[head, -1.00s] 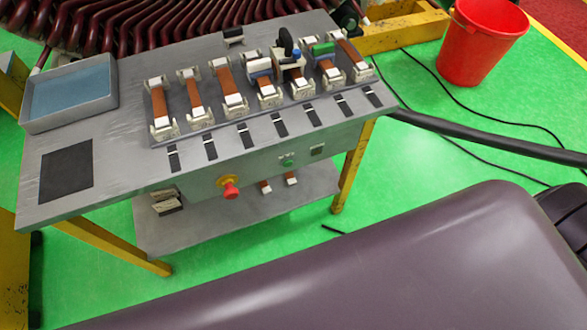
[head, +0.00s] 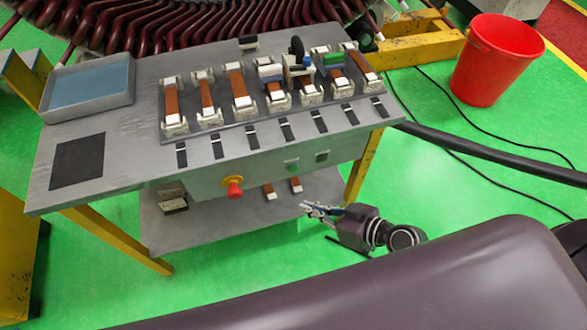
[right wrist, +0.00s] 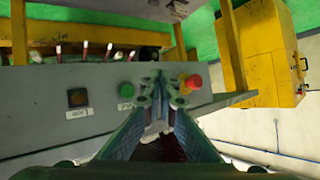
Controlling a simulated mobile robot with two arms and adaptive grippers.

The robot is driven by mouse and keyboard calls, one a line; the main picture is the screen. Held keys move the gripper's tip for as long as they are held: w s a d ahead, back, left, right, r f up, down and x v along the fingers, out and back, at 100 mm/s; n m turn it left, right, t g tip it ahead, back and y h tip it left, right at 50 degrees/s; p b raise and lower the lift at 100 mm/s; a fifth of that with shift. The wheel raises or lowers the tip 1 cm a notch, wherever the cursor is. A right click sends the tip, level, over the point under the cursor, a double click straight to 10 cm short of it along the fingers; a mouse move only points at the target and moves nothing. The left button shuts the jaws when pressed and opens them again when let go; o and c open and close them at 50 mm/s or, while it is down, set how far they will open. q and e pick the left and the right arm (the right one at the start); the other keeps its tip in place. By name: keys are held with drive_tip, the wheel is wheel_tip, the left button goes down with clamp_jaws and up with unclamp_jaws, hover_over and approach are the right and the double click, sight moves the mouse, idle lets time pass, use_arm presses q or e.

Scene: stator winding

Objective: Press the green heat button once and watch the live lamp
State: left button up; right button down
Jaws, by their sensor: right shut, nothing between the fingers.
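The green button (head: 292,165) sits on the front panel of the grey bench, right of a red stop knob on a yellow base (head: 233,187). The small square dark lamp (head: 322,157) is right of the button. In the right wrist view the order is reversed: the lamp (right wrist: 77,97), with a dim amber face and a small label, is left of the green button (right wrist: 126,88). The lamp looks unlit. My right gripper (head: 306,208) is shut and empty, below and in front of the button, apart from it. Its fingertips (right wrist: 160,88) show right of the button. My left gripper is out of view.
Copper bars in white clamps (head: 238,92) stand on the bench top. A blue-lined tray (head: 90,88) is at left. The lower shelf (head: 225,212) holds a few parts.

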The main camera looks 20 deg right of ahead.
sight(292, 168)
drive_tip(key=w, duration=0.9)
drive_tip(key=shift+a, duration=0.15)
idle(1.4)
drive_tip(key=shift+w, duration=0.35)
drive_tip(key=shift+w, duration=0.4)
idle(0.8)
drive_tip(key=shift+s, duration=0.85)
